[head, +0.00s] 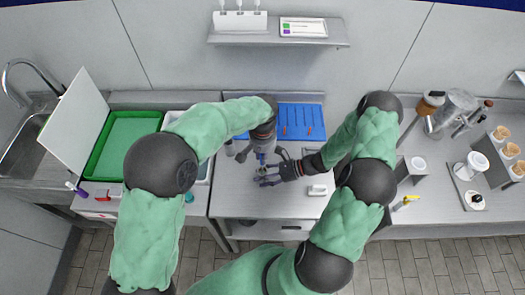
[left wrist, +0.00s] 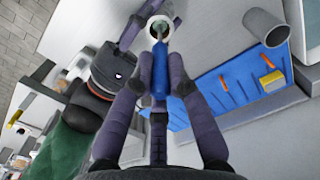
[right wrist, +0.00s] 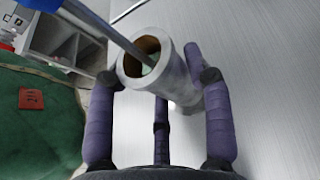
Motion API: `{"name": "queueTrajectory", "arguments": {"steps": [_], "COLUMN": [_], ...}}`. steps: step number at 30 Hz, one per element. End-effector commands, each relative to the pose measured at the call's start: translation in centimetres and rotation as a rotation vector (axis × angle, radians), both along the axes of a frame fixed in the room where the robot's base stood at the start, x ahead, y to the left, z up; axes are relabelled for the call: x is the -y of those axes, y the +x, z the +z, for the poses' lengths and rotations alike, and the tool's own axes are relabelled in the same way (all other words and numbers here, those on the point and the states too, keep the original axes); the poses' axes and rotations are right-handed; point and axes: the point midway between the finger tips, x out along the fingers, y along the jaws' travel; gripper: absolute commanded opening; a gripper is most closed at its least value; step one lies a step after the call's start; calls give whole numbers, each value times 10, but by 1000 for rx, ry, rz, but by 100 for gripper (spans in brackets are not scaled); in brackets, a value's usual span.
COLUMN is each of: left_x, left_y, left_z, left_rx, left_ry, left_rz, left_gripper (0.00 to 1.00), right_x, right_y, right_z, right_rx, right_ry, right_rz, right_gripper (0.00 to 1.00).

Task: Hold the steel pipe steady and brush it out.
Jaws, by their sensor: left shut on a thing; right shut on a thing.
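My right gripper (head: 268,176) is shut on the steel pipe (right wrist: 172,75), a short thick grey tube held above the grey worktop. Its open mouth and brownish inner wall show in the right wrist view. My left gripper (head: 262,156) is just above it, shut on the blue handle of the brush (left wrist: 160,66). The brush's thin metal rod (right wrist: 105,28) slants into the pipe's mouth. In the left wrist view the pipe's mouth (left wrist: 161,22) is straight beyond the handle. The brush head is not clearly visible, and how deep it sits I cannot tell.
A blue mat (head: 300,118) with several slim tools lies at the back of the worktop. A grey cup (left wrist: 265,26) stands beside it. A white block (head: 317,190) lies right of my grippers. A green tray (head: 122,147) is at the left. The worktop's front is clear.

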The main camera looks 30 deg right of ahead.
Motion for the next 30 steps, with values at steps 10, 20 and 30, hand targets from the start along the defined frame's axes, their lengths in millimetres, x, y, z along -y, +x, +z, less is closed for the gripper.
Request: {"name": "queueTrajectory", "arguments": {"steps": [10, 20, 30], "left_x": [0, 0, 0], "left_y": [0, 0, 0], "left_z": [8, 34, 45], "left_rx": [1, 1, -1], "left_ry": [-1, -2, -1], "left_rz": [1, 2, 1], "left_gripper": [0, 0, 0], "right_x": [0, 0, 0], "right_y": [0, 0, 0], "right_z": [0, 0, 0], "right_rx": [0, 0, 0], "right_ry": [-1, -1, 0], "right_rz": [0, 0, 0], "right_gripper": [12, 12, 12]}}
